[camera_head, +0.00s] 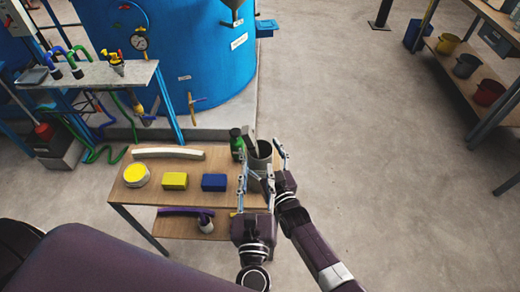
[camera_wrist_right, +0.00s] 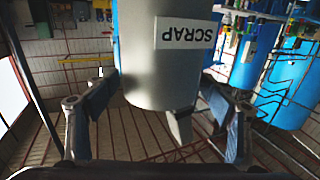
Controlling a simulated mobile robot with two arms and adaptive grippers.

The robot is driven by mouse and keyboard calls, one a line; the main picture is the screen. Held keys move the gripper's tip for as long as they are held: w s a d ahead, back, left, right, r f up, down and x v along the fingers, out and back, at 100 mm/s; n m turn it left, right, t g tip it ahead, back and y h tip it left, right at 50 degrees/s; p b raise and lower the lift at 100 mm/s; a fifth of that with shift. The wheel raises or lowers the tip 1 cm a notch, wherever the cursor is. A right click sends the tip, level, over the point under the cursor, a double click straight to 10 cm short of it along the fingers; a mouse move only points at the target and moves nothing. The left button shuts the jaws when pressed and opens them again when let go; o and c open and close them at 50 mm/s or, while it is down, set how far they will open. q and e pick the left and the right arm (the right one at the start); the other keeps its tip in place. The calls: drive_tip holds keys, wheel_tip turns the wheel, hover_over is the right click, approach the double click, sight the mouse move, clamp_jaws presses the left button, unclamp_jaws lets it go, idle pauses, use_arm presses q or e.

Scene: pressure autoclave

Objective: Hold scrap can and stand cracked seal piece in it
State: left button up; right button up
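The grey scrap can (camera_head: 264,164) is at the right end of the small wooden bench. Its SCRAP label shows upside down on the can (camera_wrist_right: 165,75) in the right wrist view. A grey flat piece (camera_head: 249,139), seemingly the cracked seal piece, sticks up at a slant from the can's mouth; it also shows past the rim in the right wrist view (camera_wrist_right: 180,126). My right gripper (camera_wrist_right: 160,92) has its fingers on both sides of the can, seemingly against its wall. My left gripper (camera_head: 256,177) is just below the can, fingers apart with nothing visible between them.
The bench (camera_head: 140,196) holds a yellow round tin (camera_head: 136,174), a yellow block (camera_head: 174,181), a blue block (camera_head: 214,182), a cream strip (camera_head: 168,153) and a green bottle (camera_head: 237,144) close to the can. A purple strip (camera_head: 180,211) lies on the lower shelf.

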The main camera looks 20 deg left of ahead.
drive_tip(key=v, duration=1.2)
